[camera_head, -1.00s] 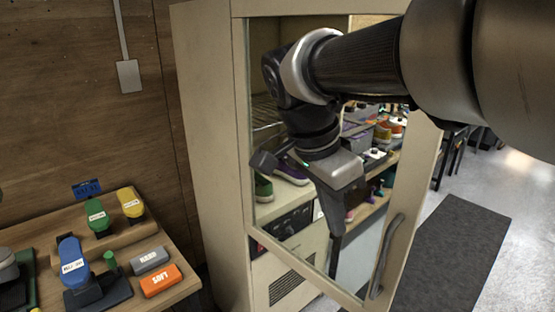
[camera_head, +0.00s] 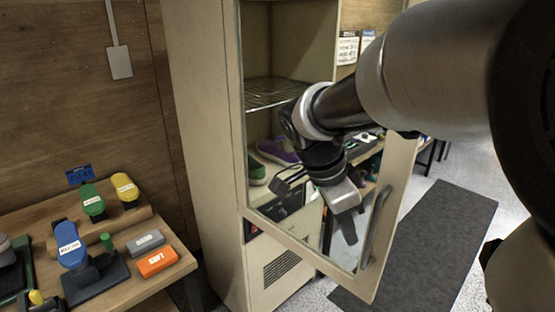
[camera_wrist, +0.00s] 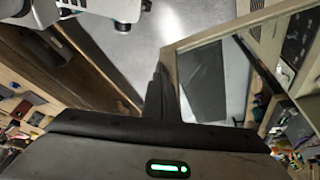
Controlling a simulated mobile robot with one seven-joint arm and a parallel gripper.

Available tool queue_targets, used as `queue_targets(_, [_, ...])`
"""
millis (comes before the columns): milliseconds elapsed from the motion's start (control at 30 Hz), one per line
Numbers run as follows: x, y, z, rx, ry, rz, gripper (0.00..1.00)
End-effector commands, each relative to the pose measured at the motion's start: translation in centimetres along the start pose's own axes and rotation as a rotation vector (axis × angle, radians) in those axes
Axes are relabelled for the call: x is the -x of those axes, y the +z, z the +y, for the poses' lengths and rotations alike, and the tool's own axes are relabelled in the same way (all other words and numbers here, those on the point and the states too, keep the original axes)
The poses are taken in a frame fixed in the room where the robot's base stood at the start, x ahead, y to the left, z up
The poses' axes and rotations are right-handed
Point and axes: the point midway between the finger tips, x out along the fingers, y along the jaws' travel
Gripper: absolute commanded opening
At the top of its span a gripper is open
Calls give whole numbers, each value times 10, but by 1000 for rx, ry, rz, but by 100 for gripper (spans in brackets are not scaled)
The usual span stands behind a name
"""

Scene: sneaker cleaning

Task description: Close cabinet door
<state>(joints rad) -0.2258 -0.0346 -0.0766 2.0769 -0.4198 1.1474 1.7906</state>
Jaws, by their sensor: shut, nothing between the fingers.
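The beige cabinet (camera_head: 198,130) stands in the middle of the head view. Its glass-paned door (camera_head: 300,250) is ajar, swung outward from the left side. A curved metal handle (camera_head: 378,228) is on the door's right frame. My gripper (camera_head: 349,232) is shut and empty, pointing down, and overlaps the glass pane left of the handle. I cannot tell whether it touches the glass. In the wrist view my dark fingers (camera_wrist: 160,95) are together beside the door frame (camera_wrist: 215,38). Green and purple sneakers (camera_head: 278,151) show inside the cabinet, below a wire shelf (camera_head: 272,92).
A wooden bench (camera_head: 180,275) at the left holds brushes and an orange block (camera_head: 157,261). A dark mat (camera_head: 435,245) lies on the open floor right of the door. My arm crosses the upper right of the head view.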

Motion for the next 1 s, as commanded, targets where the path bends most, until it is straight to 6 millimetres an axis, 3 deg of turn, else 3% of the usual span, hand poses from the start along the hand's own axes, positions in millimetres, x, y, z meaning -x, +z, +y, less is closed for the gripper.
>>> queue_targets(200, [-7, -18, 0, 0, 1, 0, 0])
queue_targets(733, [-10, -26, -2, 12, -3, 0, 0])
queue_targets(867, [-16, -43, -10, 44, -16, 1, 0])
queue_targets(1000, [-28, -74, -28, 110, -41, 1, 0])
